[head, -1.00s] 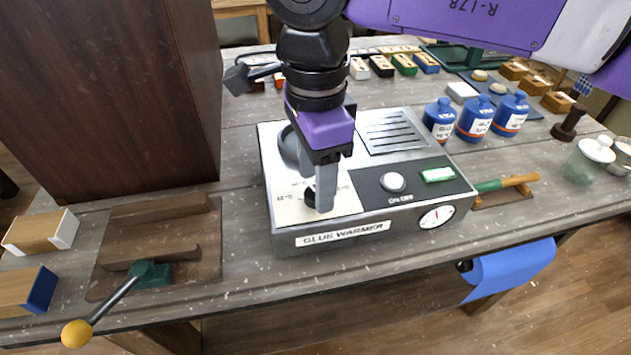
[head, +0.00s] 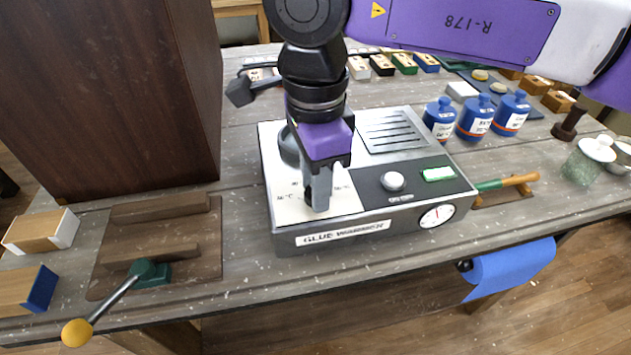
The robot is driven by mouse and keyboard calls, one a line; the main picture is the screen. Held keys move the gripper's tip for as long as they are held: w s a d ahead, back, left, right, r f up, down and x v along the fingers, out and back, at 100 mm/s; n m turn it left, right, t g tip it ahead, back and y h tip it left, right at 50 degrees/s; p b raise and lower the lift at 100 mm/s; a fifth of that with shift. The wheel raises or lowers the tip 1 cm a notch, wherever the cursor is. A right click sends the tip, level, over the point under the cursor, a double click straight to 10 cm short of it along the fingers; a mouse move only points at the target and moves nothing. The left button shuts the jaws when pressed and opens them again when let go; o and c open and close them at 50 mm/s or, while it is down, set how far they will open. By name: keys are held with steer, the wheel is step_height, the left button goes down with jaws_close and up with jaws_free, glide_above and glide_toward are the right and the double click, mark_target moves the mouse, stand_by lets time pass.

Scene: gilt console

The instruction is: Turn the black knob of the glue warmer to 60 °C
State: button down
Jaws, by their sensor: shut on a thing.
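The glue warmer (head: 285,236) is a box with a pale top plate, a dark right panel and a "GLUE WARMER" label on its front. My gripper (head: 318,205) points straight down over the pale dial area at the front left of its top. It is shut on the black knob, which my fingers hide. Scale marks show beside the fingers, but I cannot read the numbers or the knob's pointer. A round white button (head: 393,181), a green lit switch (head: 438,174) and a round gauge (head: 437,216) sit to the right.
A tall dark cabinet (head: 110,90) stands at the left. A wooden jig with a yellow-knobbed lever (head: 78,332) lies at the front left. Blue bottles (head: 475,118) stand behind the warmer's right side. A green-and-orange handled tool (head: 505,183) lies to its right.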

steer(key=m+b, duration=0.2)
steer(key=m, duration=0.2)
steer(key=shift+f+m, duration=0.1)
steer(key=shift+m, duration=0.3)
steer(key=m+b, duration=0.2)
steer(key=m, duration=0.2)
steer(key=shift+m, duration=0.3)
steer(key=m+b, duration=0.1)
steer(key=m, duration=0.3)
steer(key=shift+w, duration=0.1)
steer(key=shift+m+b, duration=0.8)
steer(key=shift+m, duration=1.3)
steer(key=c, duration=1)
jaws_free()
steer(key=shift+c, duration=0.2)
